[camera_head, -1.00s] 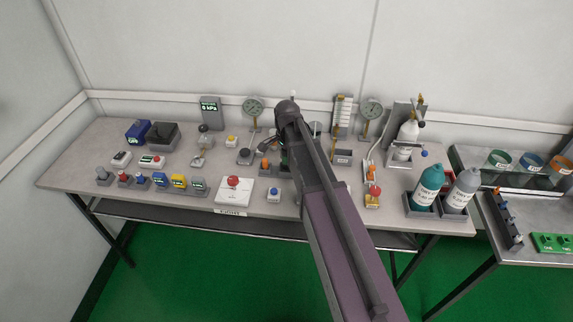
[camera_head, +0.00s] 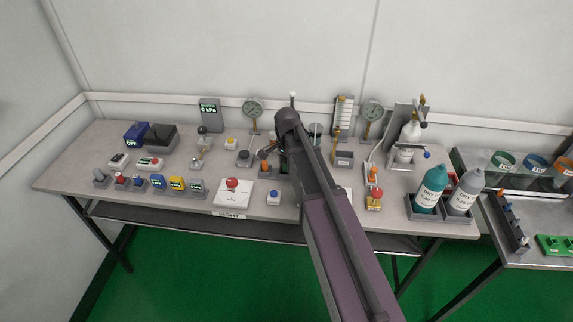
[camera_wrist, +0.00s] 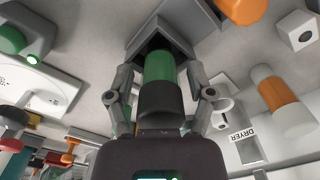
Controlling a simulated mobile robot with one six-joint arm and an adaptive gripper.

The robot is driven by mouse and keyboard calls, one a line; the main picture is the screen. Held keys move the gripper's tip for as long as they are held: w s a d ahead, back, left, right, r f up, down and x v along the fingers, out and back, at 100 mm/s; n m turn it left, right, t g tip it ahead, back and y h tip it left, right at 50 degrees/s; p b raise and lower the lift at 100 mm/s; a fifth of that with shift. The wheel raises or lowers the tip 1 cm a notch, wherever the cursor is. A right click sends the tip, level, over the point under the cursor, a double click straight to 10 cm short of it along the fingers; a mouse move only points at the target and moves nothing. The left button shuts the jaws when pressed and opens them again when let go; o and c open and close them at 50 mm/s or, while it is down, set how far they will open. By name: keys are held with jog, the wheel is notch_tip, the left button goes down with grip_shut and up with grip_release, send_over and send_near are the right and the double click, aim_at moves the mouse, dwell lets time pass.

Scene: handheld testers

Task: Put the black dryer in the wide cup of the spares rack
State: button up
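In the wrist view, a cylinder with a green body and a black end (camera_wrist: 160,99) is between the fingers of my gripper (camera_wrist: 161,80). I take it to be the black dryer. Gaps show between it and both fingers, so my gripper looks open around it. Its green end reaches into a dark square opening in a grey holder (camera_wrist: 178,20), apparently the spares rack's wide cup; how deep it sits is hidden. In the head view my arm hides most of this spot.
A white board with a DRYER label (camera_wrist: 243,134) and an orange cylinder with a pale end (camera_wrist: 285,100) are at the right. Another orange part (camera_wrist: 240,10) is close to the holder. A white panel (camera_wrist: 38,88) is at the left. Teal (camera_head: 430,188) and grey bottles (camera_head: 464,191) stand right of my arm.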

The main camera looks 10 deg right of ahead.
jog(key=shift+r, duration=0.15)
dwell(0.3)
notch_tip(320, 180, up, 12)
jog(key=p, duration=1.2)
jog(key=shift+s, duration=0.15)
dwell(0.6)
jog(key=s+d+n, duration=0.2)
jog(key=s+n, duration=1)
jog(key=s, duration=0.6)
jog(key=shift+d+n, duration=0.15)
jog(key=shift+n, duration=0.15)
dwell(0.4)
